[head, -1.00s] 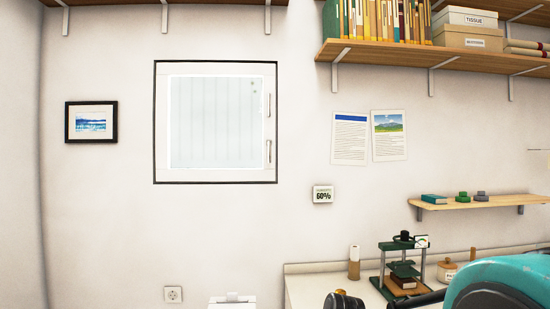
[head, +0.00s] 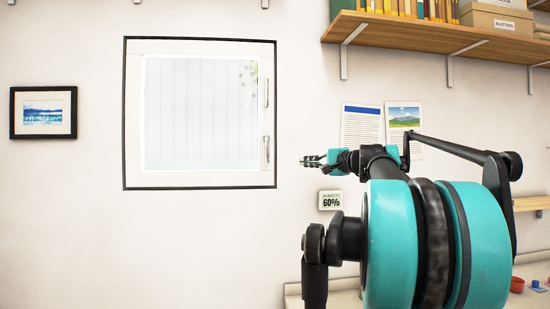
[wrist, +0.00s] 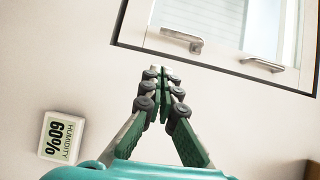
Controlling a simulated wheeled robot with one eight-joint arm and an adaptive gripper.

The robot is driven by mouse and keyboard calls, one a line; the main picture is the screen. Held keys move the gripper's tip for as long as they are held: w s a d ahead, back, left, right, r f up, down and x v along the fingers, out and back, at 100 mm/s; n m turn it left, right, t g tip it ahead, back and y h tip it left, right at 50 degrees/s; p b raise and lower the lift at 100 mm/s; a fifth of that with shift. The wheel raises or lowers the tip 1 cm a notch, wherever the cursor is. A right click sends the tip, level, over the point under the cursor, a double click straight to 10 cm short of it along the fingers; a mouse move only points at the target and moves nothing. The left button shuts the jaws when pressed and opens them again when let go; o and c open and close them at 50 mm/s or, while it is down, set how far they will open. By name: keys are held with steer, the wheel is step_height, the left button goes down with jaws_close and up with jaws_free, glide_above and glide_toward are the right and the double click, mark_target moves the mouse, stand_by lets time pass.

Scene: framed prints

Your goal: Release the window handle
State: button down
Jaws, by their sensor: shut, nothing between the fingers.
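The white-framed window (head: 200,180) is set in the wall, with a dark outer edge, and looks shut. Two slim metal handles sit on its right side in the head view: an upper one (head: 266,92) and a lower one (head: 266,150). In the wrist view the lower handle (wrist: 182,40) is nearer my fingers, and the upper handle (wrist: 263,64) is farther right. My gripper (head: 306,161) is right of the lower handle, apart from it. Its green fingers (wrist: 161,72) are shut and empty, pointing toward the window frame's edge.
A humidity display (head: 330,200) reading 60% hangs on the wall below my gripper. Two posted sheets (head: 361,124) are behind my arm. A shelf (head: 440,38) with books and boxes is at upper right. A framed print (head: 43,112) hangs left. The wall below the window is clear.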

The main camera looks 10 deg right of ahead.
mark_target(267, 151)
steer(key=shift+w+d+r+t, duration=0.15)
steer(key=shift+w+d+r, duration=0.05)
steer(key=shift+r, duration=0.25)
steer(key=shift+w+d+r+t, duration=0.15)
steer(key=shift+w+d+r, duration=0.05)
steer(key=shift+r, duration=0.25)
steer(key=x, duration=0.4)
steer(key=s+a+x, duration=0.1)
steer(key=x, duration=0.3)
steer(key=a+x, duration=0.1)
steer(key=x, duration=0.3)
steer(key=shift+a, duration=0.4)
steer(key=shift+f+m, duration=0.1)
steer(key=shift+m, duration=0.3)
